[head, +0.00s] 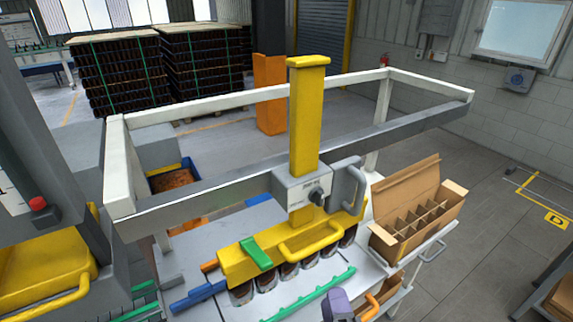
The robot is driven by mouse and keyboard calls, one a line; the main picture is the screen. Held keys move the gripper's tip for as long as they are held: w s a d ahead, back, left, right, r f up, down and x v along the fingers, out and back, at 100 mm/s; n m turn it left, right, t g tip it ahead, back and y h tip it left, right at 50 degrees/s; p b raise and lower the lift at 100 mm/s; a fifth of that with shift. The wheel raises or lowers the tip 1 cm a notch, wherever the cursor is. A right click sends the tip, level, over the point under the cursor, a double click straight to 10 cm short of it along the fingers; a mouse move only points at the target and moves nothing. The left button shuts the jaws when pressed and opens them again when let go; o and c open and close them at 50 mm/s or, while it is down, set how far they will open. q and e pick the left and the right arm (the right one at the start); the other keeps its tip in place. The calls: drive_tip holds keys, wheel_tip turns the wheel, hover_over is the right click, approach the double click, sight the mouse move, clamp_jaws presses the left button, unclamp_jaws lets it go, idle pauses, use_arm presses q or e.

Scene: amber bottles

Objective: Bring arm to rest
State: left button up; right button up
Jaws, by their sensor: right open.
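My right gripper (341,304) shows only in part at the bottom edge of the head view, as a small purple-grey and dark shape. It is low in the picture, in front of the green rail (312,294) and left of an orange loop (378,298). I see nothing held in it, and most of its arm is cut off by the frame. My left gripper is not in view.
A yellow lifting head (228,268) with a green lever (257,253) hangs from a white and grey frame (215,181) over several amber bottles (266,282). An open cardboard box (384,238) with dividers stands to the right. Open floor (480,190) lies beyond it.

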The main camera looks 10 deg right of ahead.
drive_tip(key=s+d+f+m+g+h, duration=0.25)
drive_tip(key=d+f+m+g, duration=0.4)
drive_tip(key=m, duration=0.55)
drive_tip(key=s+f+m+g+y+p, duration=0.1)
drive_tip(key=s+f+g+p, duration=0.2)
drive_tip(key=s, duration=0.8)
drive_tip(key=s+f+m+g+y+p, duration=0.1)
drive_tip(key=s+f+g, duration=0.4)
drive_tip(key=s, duration=0.7)
drive_tip(key=d+m+g+p, duration=0.1)
drive_tip(key=g+p, duration=0.1)
drive_tip(key=shift+s+f+y+p, duration=0.2)
drive_tip(key=shift+f+y+p, duration=0.1)
drive_tip(key=shift+f+y, duration=0.1)
